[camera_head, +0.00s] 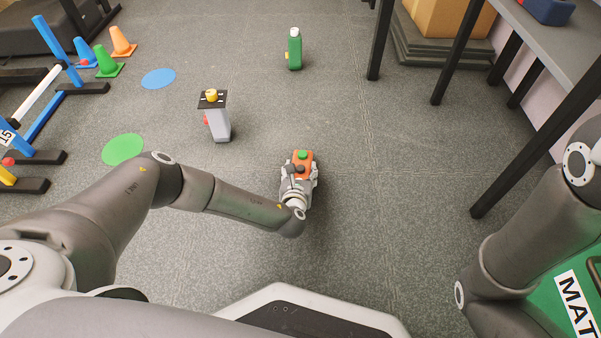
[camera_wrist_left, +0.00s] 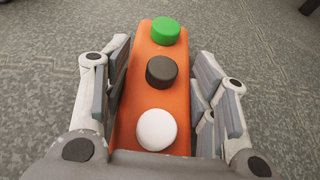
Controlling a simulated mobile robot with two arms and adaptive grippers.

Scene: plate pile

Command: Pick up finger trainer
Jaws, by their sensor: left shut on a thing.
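The finger trainer (camera_head: 303,161) is an orange block. In the left wrist view the finger trainer (camera_wrist_left: 143,92) shows a green, a black and a white round button along its top. My left gripper (camera_head: 299,176) has its fingers on either side of the block, and in the left wrist view the gripper (camera_wrist_left: 160,85) is shut on it. The underside of the block is hidden, so I cannot tell its height over the floor. My right arm shows at the right edge of the head view, but its gripper is out of view.
A grey post with a yellow knob (camera_head: 218,122) stands left of the gripper. A green bottle (camera_head: 294,50) stands farther back. Flat green (camera_head: 123,149) and blue (camera_head: 159,78) discs, cones (camera_head: 108,64) and hurdles are at left. A table (camera_head: 565,50) is at right. Floor between is clear.

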